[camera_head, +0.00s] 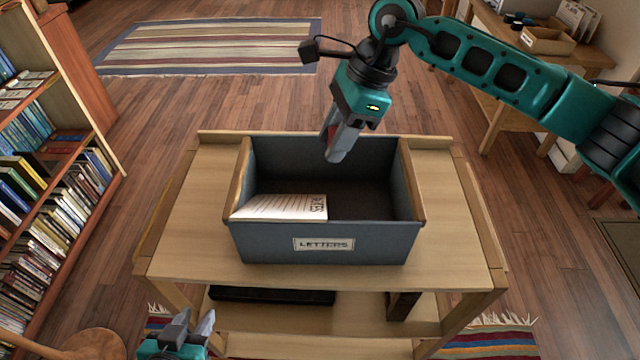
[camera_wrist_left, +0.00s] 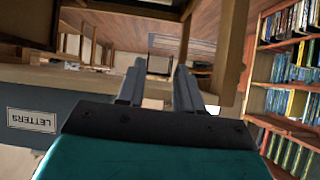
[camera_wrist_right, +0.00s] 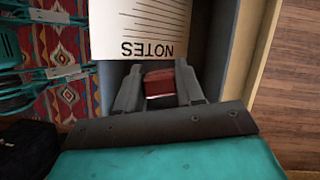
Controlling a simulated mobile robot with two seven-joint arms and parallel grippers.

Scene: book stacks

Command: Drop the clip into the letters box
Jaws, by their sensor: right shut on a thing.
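The letters box (camera_head: 270,243) is a dark grey-blue open box with a "LETTERS" label, standing on a wooden cart. My right gripper (camera_head: 335,148) is over the back part of the box, pointing down. It is shut on a dark red clip (camera_wrist_right: 159,83), seen between its fingers in the right wrist view; in the head view the fingers mostly hide the clip. A white notes sheet (camera_head: 285,207) lies in the box at the front left. My left gripper (camera_head: 192,328) is low in front of the cart at the left, fingers apart and empty.
The cart top (camera_head: 190,220) is bare around the box, and its lower shelf holds dark items (camera_head: 270,295). A bookshelf (camera_head: 60,170) stands at the left. A side table (camera_head: 510,50) with a tray is at the back right. A round wooden stool (camera_head: 95,345) is at the front left.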

